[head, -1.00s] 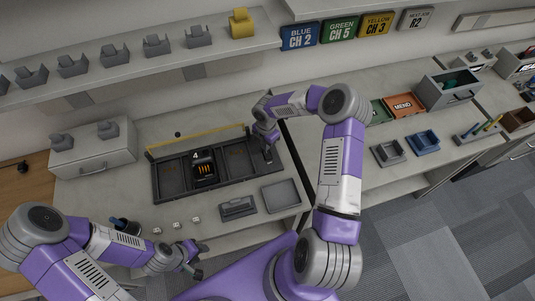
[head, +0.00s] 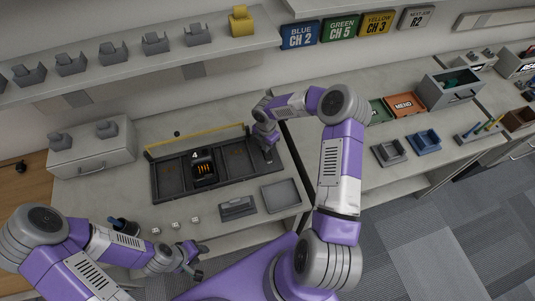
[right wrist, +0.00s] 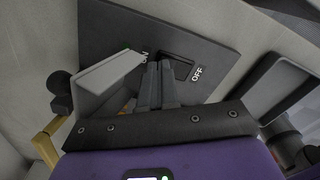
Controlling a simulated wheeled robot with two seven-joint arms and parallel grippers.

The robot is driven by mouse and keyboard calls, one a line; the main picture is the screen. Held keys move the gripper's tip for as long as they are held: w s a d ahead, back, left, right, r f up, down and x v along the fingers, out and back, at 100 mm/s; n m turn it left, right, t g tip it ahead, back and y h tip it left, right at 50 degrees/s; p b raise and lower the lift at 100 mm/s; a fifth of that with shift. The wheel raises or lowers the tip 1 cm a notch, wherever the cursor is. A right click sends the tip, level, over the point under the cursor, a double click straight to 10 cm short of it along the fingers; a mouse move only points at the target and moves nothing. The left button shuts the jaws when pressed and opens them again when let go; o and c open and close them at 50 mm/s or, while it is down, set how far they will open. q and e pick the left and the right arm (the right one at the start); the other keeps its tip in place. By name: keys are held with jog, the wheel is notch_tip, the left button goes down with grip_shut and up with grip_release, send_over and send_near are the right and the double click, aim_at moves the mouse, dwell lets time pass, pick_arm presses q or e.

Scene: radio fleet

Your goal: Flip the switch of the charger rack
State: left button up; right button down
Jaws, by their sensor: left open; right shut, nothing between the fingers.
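The charger rack (head: 173,181) is a dark tray on the counter with a yellow strip along its back edge. A black unit with orange bars (head: 204,169) sits in its middle, by the number 4. My right gripper (head: 268,157) is at the rack's right end. In the right wrist view its shut, empty fingers (right wrist: 157,72) are at the dark switch panel (right wrist: 112,28), between the ON and OFF labels. The fingers partly hide the switch (right wrist: 181,67), so its position and any contact are unclear. My left gripper (head: 197,262) is open and empty at the counter's front.
A light grey plate (right wrist: 110,72) stands beside the fingers in the right wrist view. A grey tray (head: 281,195) and a grey holder (head: 237,208) lie in front of the rack. Several small white cubes (head: 175,225) lie near my left arm. A shelf (head: 130,65) hangs above.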

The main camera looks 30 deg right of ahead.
jog(key=shift+s+f, duration=0.1)
jog(key=shift+f, duration=0.05)
jog(key=shift+r+p, duration=0.65)
jog(key=shift+r, duration=0.3)
notch_tip(320, 180, up, 5)
jog(key=p, duration=0.3)
